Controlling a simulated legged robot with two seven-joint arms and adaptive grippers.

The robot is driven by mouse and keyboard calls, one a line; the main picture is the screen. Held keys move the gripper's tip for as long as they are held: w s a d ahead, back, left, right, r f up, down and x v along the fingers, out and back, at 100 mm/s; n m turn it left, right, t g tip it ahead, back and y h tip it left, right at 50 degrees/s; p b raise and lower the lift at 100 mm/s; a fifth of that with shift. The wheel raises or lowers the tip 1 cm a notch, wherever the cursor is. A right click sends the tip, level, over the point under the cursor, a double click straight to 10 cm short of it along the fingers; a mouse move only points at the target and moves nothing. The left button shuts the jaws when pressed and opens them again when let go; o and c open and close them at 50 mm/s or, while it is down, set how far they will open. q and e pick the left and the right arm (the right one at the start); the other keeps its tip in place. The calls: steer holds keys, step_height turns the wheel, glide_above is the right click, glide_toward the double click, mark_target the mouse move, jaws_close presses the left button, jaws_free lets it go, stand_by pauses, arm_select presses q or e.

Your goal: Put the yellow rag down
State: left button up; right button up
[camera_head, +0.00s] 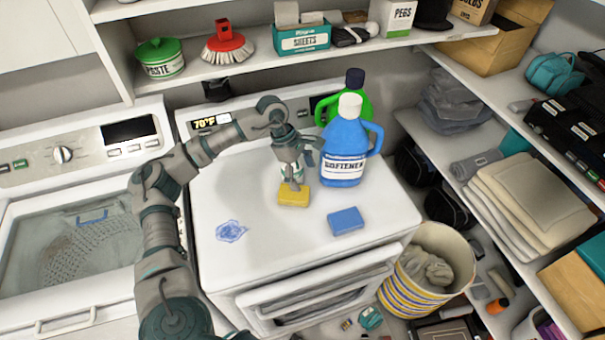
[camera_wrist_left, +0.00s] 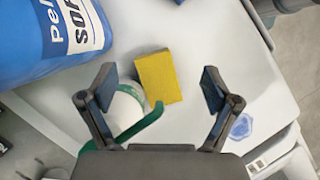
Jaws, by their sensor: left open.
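The yellow rag (camera_head: 294,196) looks like a small flat block and lies on the white dryer top (camera_head: 260,255), in front of the blue softener jug. In the left wrist view the yellow rag (camera_wrist_left: 158,77) lies ahead of and between the fingertips. My left gripper (camera_head: 291,181) points down just above it in the head view, and its two fingers (camera_wrist_left: 157,88) stand wide apart with nothing between them in the wrist view. I cannot tell from the head view whether a fingertip touches the rag. My right gripper is not in view.
The blue softener jug (camera_head: 344,147) and a green jug (camera_head: 356,95) stand close behind the rag. A white and green container (camera_wrist_left: 122,112) is beside the left finger. A blue sponge (camera_head: 345,221) and a blue smear (camera_head: 231,231) are on the dryer top.

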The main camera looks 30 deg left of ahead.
arm_select(q)
steer(key=v, duration=1.2)
steer(key=shift+a, duration=0.1)
